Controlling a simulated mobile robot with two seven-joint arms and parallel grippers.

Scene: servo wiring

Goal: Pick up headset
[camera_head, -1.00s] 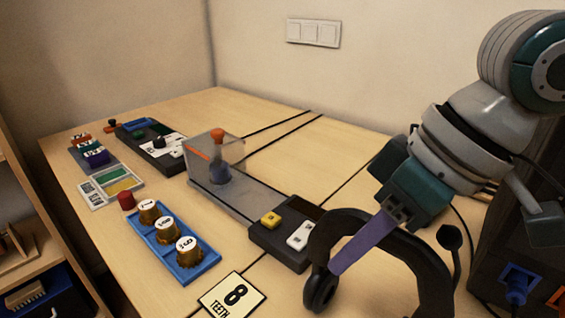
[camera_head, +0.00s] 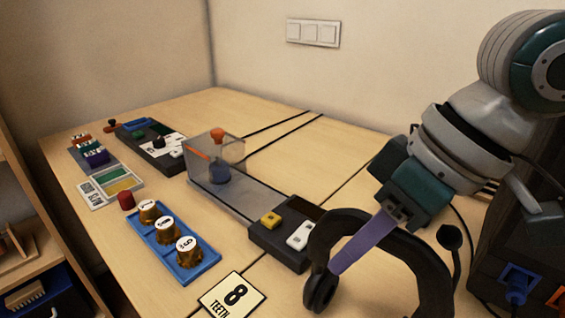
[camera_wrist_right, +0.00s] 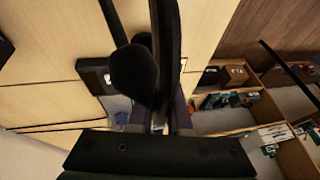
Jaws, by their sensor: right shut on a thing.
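The black headset (camera_head: 400,243) stands at the right front of the table, its curved band arching up and an ear cup (camera_head: 320,291) at its left end. A round black microphone tip (camera_head: 450,237) shows to its right. My right gripper (camera_head: 340,264) comes down from the upper right, its purple fingers shut on the headset. In the right wrist view, the dark band (camera_wrist_right: 166,45) runs between the purple fingers (camera_wrist_right: 160,118), beside a round black pad (camera_wrist_right: 133,72). The headset's lower part is cut off by the head view's bottom edge. My left gripper is out of view.
A grey device with yellow and white buttons (camera_head: 290,240) sits just left of the headset. A card marked 8 TEETH (camera_head: 232,296) and a blue tray with gold knobs (camera_head: 180,262) lie further left.

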